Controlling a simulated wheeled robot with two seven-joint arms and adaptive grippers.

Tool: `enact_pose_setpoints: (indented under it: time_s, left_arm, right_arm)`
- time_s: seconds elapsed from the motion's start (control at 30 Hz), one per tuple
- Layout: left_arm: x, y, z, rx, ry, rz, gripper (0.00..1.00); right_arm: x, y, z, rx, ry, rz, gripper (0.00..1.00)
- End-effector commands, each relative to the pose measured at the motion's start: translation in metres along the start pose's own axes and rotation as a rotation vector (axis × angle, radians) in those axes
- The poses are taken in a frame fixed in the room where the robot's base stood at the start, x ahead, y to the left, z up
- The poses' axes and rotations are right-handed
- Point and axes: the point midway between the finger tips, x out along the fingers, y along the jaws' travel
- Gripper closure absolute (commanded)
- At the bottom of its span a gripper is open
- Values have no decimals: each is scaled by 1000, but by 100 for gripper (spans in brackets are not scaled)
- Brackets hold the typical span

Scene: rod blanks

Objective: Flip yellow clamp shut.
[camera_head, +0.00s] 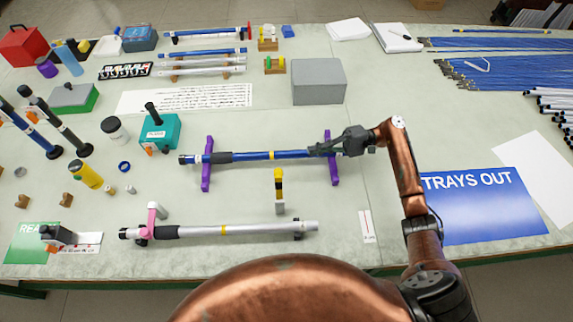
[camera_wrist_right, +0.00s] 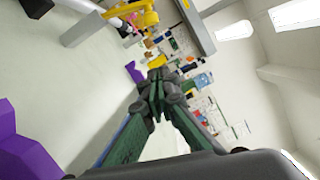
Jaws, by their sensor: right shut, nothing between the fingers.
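The yellow clamp (camera_head: 279,175) is in the middle of the table in the head view, between the blue rod (camera_head: 270,155) and the silver rod (camera_head: 240,229). It has a yellow part, a dark part and a pale grey block at its near end. A yellow part, probably the clamp (camera_wrist_right: 146,18), shows at the top of the wrist view. I cannot tell whether its lever is open or shut. My right gripper (camera_head: 316,150) is shut and empty at the blue rod's right end, to the right of the clamp and apart from it. My left gripper is not in view.
Purple stands (camera_head: 333,168) sit under the blue rod. A pink clamp (camera_head: 152,218) is at the silver rod's left end. A grey box (camera_head: 319,81) stands behind the gripper. A blue sign (camera_head: 480,205) lies at the right. Table near the yellow clamp's right side is clear.

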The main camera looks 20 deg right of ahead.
Motion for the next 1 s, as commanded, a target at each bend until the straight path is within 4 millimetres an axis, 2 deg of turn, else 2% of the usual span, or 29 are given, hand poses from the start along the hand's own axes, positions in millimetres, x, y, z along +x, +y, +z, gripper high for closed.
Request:
enact_pose_setpoints:
  time_s: [0.17, 0.27, 0.7, 1.0]
  left_arm:
    - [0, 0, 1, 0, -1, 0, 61]
    - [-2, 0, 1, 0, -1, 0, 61]
    - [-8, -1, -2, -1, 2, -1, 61]
    - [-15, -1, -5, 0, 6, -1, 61]
  right_arm:
    - [4, 0, 0, 0, 0, 0, 100]
    - [14, 0, 1, 0, -1, 0, 100]
    - [100, 0, 1, 0, -1, -2, 100]
    - [108, 0, 35, 1, 1, 0, 100]
